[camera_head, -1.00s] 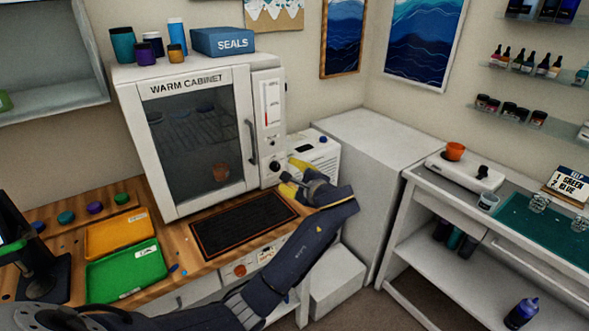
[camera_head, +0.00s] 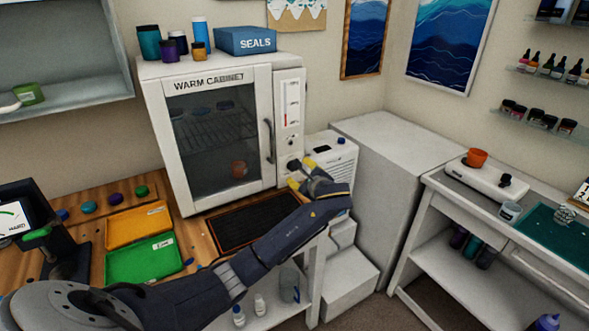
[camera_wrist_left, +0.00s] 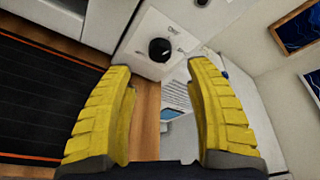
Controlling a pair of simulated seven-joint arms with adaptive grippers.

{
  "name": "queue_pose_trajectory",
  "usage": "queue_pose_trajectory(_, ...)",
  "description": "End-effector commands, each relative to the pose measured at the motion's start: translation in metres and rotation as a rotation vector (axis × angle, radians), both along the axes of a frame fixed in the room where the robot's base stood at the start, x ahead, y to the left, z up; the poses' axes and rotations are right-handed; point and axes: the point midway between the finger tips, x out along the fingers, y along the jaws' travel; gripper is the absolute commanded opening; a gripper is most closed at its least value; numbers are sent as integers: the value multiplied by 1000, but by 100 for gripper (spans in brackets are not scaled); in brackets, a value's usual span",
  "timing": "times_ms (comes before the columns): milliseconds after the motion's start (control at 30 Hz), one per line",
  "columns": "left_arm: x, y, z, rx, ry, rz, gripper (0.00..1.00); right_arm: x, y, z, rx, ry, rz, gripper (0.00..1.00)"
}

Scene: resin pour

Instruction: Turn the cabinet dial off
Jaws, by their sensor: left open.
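The white warm cabinet (camera_head: 222,87) stands on the wooden bench with its glass door shut. Its black dial (camera_head: 293,165) is low on the right-hand front panel. In the left wrist view the dial (camera_wrist_left: 160,50) is a round black knob on a white plate with small labels I cannot read clearly. I cannot tell which label it points to. My left gripper (camera_head: 302,173), with yellow fingers, is open and empty, just in front of the dial. In the left wrist view the dial shows beyond and between the fingertips (camera_wrist_left: 157,68), apart from both. My right gripper is not in view.
A dark mat (camera_head: 250,222) lies on the bench in front of the cabinet. An orange tray (camera_head: 138,226) and a green tray (camera_head: 142,260) lie to the left. A white box-shaped unit (camera_head: 333,150) stands close to the right of the dial panel. Jars and a blue box (camera_head: 245,41) are on top.

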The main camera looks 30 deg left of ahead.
Motion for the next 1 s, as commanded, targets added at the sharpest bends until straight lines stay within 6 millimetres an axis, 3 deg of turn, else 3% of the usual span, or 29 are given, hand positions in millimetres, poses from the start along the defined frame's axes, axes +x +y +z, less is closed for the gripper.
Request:
queue_pose_trajectory(200, 21, 28, -9, 3, 0, 2, 54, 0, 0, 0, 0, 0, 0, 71)
queue_pose_trajectory(400, 33, 44, -17, 0, 0, 1, 54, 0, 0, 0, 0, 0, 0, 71)
queue_pose_trajectory(1000, 41, 54, -20, -1, -1, 0, 54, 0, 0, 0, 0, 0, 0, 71)
